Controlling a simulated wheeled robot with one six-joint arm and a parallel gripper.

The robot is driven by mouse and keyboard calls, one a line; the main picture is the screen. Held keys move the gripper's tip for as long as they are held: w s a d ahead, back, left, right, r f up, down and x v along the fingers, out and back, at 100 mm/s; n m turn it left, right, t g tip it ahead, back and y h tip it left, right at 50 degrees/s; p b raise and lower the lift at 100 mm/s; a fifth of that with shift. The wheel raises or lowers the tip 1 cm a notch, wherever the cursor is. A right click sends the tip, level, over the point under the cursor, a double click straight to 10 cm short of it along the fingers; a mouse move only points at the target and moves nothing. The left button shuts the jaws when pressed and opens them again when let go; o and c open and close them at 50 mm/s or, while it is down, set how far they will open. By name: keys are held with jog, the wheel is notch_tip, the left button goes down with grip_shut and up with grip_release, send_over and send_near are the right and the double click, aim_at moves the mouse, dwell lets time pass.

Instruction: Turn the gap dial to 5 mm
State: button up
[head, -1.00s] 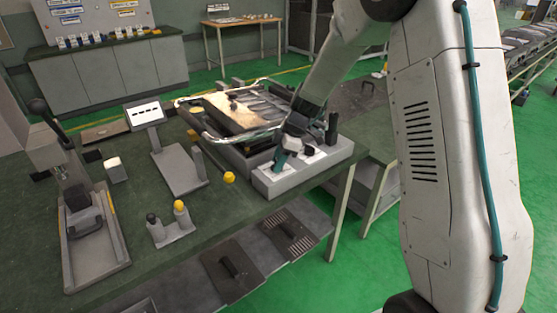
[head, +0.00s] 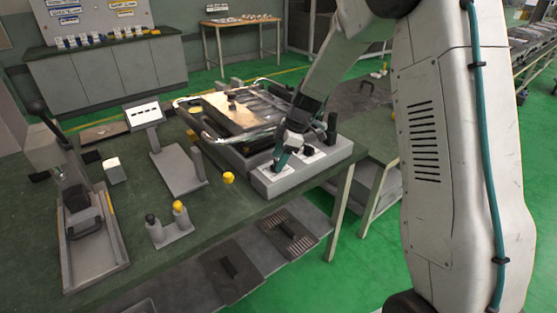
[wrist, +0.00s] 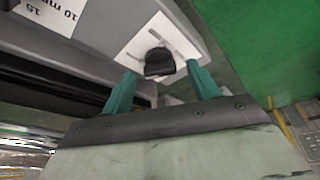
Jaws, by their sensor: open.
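A black dial (wrist: 160,62) sits on a white plate (wrist: 185,42) in the wrist view, between the fingertips of my gripper (wrist: 160,70). The two teal fingers are apart, one on each side of the dial; I cannot tell whether they touch it. The markings on this plate are too blurred to read. A second white plate (wrist: 52,12), marked "10 mm" and "15", is cut off at the upper left. In the head view my gripper (head: 281,158) is over the left plate of the grey control box (head: 300,180); a second black dial (head: 308,150) is to its right.
A machine with a metal tube frame (head: 215,137) stands behind the box. A yellow button (head: 228,178) is left of it. A tablet stand (head: 180,170), a two-post block (head: 170,232) and a lever press (head: 90,225) stand further left on the green table (head: 130,285).

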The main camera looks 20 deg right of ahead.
jog(key=v, duration=0.6)
jog(key=shift+r, duration=0.15)
